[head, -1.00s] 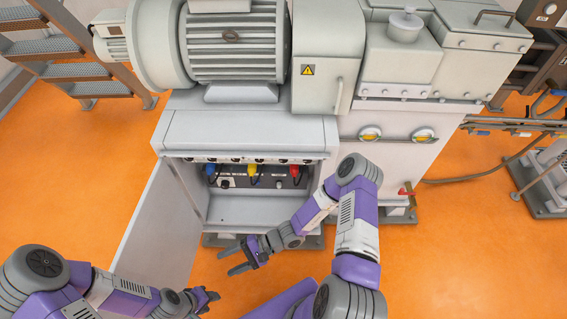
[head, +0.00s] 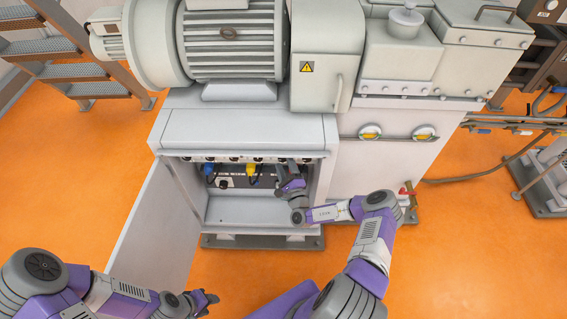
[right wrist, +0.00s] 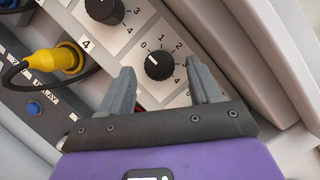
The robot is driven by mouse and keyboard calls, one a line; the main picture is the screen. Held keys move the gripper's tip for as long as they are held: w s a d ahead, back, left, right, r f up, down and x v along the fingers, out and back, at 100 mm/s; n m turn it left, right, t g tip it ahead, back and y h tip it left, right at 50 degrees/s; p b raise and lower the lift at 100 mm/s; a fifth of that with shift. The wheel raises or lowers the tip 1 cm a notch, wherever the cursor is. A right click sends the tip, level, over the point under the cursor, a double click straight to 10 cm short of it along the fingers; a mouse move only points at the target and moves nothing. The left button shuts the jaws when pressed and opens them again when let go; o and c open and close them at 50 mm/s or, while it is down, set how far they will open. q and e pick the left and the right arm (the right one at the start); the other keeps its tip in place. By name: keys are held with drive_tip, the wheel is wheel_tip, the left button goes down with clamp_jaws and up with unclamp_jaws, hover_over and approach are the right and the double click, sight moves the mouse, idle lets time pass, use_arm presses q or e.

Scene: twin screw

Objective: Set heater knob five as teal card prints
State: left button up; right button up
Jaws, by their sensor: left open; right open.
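A black heater knob (right wrist: 158,65) with a printed scale shows in the right wrist view, between my right gripper's (right wrist: 160,88) two open fingers. The fingers do not appear closed on it. Its white mark points up-left, near the 0. Its own number is hidden; the neighbouring knob (right wrist: 103,9) has a 4 printed beside it. In the head view the right gripper (head: 289,172) is at the right end of the cabinet's knob row and covers part of it. My left gripper (head: 211,300) is open and empty at the lower left. I see no teal card.
The cabinet's open door (head: 155,225) stands left of the opening. A yellow plug (right wrist: 58,59) with a cable and a blue button (right wrist: 34,108) sit below the knobs. A blue plug (head: 208,169) is further left. The cabinet shelf (head: 255,210) is clear.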

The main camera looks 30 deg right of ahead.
drive_tip(key=shift+x, duration=1.05)
drive_tip(key=shift+c, duration=0.3)
drive_tip(key=c, duration=1)
